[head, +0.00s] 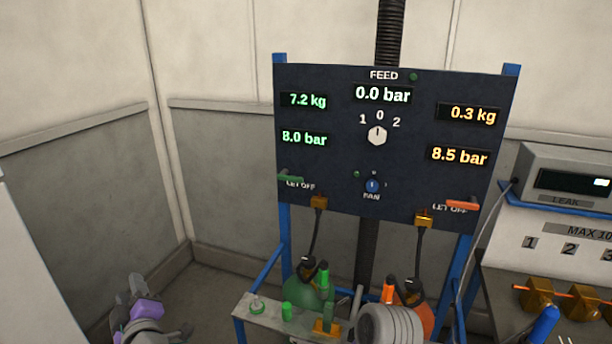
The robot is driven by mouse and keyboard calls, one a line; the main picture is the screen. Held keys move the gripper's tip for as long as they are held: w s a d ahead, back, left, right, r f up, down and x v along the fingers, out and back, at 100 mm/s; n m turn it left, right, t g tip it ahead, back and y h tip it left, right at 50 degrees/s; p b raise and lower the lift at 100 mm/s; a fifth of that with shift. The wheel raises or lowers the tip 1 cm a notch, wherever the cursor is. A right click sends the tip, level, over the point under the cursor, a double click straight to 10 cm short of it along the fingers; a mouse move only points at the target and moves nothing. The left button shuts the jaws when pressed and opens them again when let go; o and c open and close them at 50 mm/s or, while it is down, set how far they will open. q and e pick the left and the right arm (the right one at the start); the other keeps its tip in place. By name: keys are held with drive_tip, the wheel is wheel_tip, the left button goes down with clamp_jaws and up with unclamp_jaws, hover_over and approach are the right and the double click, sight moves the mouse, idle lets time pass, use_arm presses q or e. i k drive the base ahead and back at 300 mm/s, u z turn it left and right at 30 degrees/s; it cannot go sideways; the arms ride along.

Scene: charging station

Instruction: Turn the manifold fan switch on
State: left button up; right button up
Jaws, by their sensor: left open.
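The fan switch (372,186) is a small blue knob with a white mark, above the FAN label on the dark panel (330,165). Its white mark looks roughly upright, toward the small mark above the knob. A small green dot (356,174) sits up and left of it. My left gripper (135,312), grey with purple parts, is low at the left, well below and left of the panel. It is open, touches nothing that I can see, and is partly cut off by the frame's bottom edge.
A white feed selector (377,135) sits above the fan switch. A green lever (291,179) and an orange lever (462,204) flank it. Below stand a green bottle (308,294), an orange bottle (427,318) and a grey ribbed object (390,325). A leak meter (570,180) is at right.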

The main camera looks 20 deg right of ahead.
sight(372, 186)
drive_tip(key=z, duration=0.8)
drive_tip(key=i, duration=1)
drive_tip(key=z, duration=1.05)
